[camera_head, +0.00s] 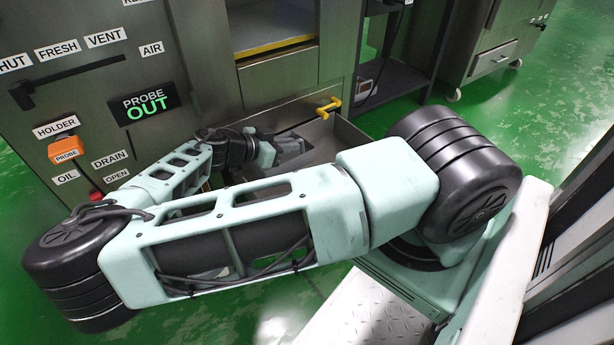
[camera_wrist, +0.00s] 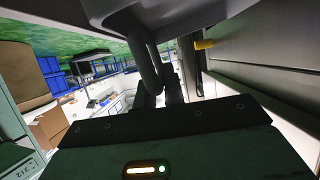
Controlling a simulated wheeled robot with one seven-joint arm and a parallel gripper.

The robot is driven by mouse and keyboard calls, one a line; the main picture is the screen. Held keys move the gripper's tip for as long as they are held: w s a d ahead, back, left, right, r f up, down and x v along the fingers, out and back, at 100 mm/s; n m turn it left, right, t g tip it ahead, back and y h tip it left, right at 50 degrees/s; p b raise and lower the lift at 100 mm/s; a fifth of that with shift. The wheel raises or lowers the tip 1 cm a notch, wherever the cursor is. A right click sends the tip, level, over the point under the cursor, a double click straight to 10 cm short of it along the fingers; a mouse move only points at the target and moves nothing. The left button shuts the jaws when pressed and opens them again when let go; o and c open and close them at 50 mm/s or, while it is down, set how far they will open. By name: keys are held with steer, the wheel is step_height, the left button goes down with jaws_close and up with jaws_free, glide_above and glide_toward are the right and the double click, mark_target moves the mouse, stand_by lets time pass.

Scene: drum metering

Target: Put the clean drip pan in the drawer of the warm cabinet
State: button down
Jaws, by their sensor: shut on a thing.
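The drip pan (camera_wrist: 165,18) is a smooth grey metal body across the top of the wrist view. A dark bar runs down from it into my gripper (camera_wrist: 165,92), which is shut on it. In the head view my gripper (camera_head: 290,148) is low in front of the steel cabinet, partly hidden by my arm. A grey open-topped metal box (camera_head: 345,135) is just right of it; I cannot tell whether this is the pan or an open drawer. My forearm hides its near side.
A yellow handle (camera_head: 328,108) is close above the box, near the cabinet front; it also shows in the wrist view (camera_wrist: 205,44). The labelled steel panel (camera_head: 100,110) with an orange probe holder (camera_head: 65,150) stands at left. Green floor (camera_head: 560,110) is open at right.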

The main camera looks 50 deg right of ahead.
mark_target(288, 172)
steer(key=shift+r+p, duration=0.3)
steer(key=shift+p, duration=0.7)
steer(key=shift+a+m+p, duration=0.1)
steer(key=shift+m+p, duration=0.2)
steer(key=shift+p, duration=0.15)
steer(key=shift+f, duration=0.2)
steer(key=shift+t, duration=0.3)
step_height(288, 172, down, 10)
steer(key=b, duration=0.5)
steer(key=shift+a, duration=0.1)
steer(key=shift+f, duration=0.2)
steer(key=c, duration=1.5)
jaws_free()
steer(key=shift+r, duration=0.2)
